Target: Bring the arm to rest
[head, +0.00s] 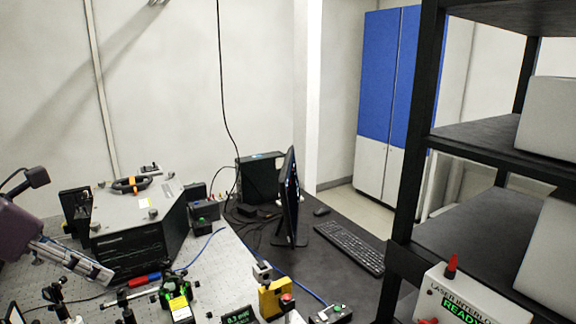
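My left arm comes in from the left edge, dark purple at the wrist. My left gripper (103,277) is a pale grey piece pointing right and down over the optical table (38,282). It is in front of and left of the black-and-grey instrument box (128,256). I cannot make out a gap between its fingers, and I see nothing held in it. My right gripper is not in view.
Small optics mounts (178,300) crowd the table's front. A red-and-blue screwdriver (146,279) lies by the instrument box. A monitor (290,200) and keyboard (349,246) stand on the dark desk. A black shelf rack (408,200) and a laser interlock box (470,300) are at right.

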